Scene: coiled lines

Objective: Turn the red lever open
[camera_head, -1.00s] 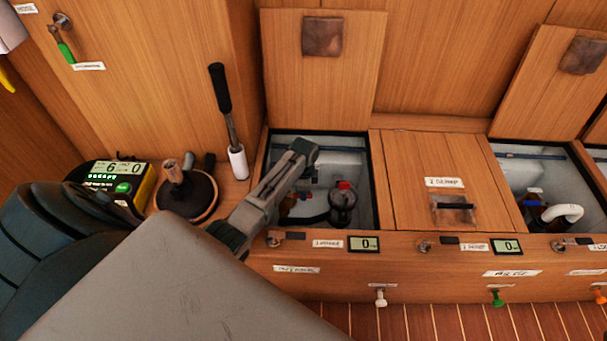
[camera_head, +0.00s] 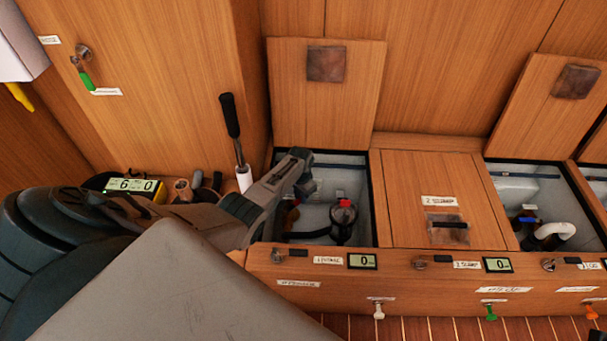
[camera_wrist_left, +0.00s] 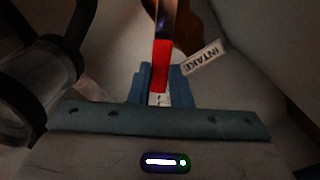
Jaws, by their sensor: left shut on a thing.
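The red lever (camera_wrist_left: 160,65) stands upright in the middle of the left wrist view, beside a white tag reading INTAKE (camera_wrist_left: 202,58). The blue fingers of my left gripper (camera_wrist_left: 160,86) are closed around its near end. In the head view, my left gripper (camera_head: 304,188) reaches down into the open left locker (camera_head: 368,205). There the lever cannot be made out behind the gripper. My right gripper is not in view.
A dark round-bodied fitting with a red top (camera_head: 344,212) stands in the locker, right of my gripper. The locker's lid (camera_head: 320,105) leans open behind it. A closed hatch (camera_head: 415,190) lies to the right. A black-handled pump lever (camera_head: 231,118) stands left.

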